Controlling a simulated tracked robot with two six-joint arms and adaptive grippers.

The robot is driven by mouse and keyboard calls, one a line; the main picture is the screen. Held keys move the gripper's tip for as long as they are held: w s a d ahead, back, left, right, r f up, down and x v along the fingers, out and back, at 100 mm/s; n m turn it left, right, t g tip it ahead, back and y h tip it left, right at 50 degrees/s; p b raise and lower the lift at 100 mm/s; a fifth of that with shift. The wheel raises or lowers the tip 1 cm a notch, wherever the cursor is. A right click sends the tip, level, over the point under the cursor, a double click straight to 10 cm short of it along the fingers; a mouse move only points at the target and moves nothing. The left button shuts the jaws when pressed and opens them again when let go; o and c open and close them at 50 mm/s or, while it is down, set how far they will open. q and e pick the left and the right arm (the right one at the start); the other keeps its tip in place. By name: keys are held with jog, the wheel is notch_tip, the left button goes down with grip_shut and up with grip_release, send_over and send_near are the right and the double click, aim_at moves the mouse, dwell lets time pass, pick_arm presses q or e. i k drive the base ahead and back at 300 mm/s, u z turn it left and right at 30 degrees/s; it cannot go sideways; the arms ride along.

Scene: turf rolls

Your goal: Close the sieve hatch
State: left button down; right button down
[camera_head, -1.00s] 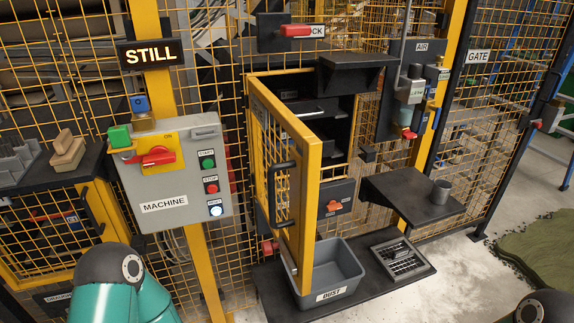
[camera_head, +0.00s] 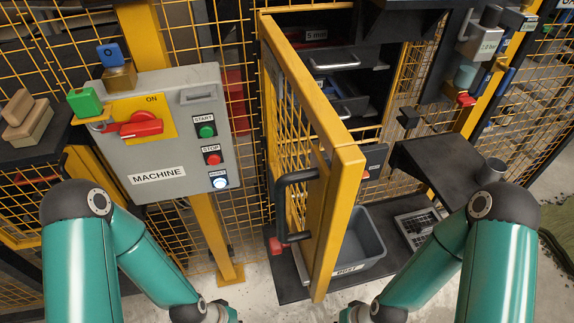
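The sieve hatch (camera_head: 318,110) is a yellow-framed mesh door in the middle of the head view. It stands open, swung out toward me. Its black bar handle (camera_head: 281,205) is on the left face, near the free edge. Behind it the opening shows dark drawers (camera_head: 335,60), one labelled 5 mm. My two teal arms come in from the lower left and lower right. Their wrists reach the bottom edge, below and to either side of the hatch. Both grippers are below the picture and cannot be seen.
A grey dust bin (camera_head: 368,240) sits on a black shelf behind the hatch's lower part. The grey machine box (camera_head: 160,185) with red switch and buttons is at left.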

aim_at(332, 192)
jog(key=z, duration=0.75)
jog(key=k, duration=1.5)
jog(key=u, duration=0.6)
jog(key=i, duration=1)
jog(key=z, duration=0.05)
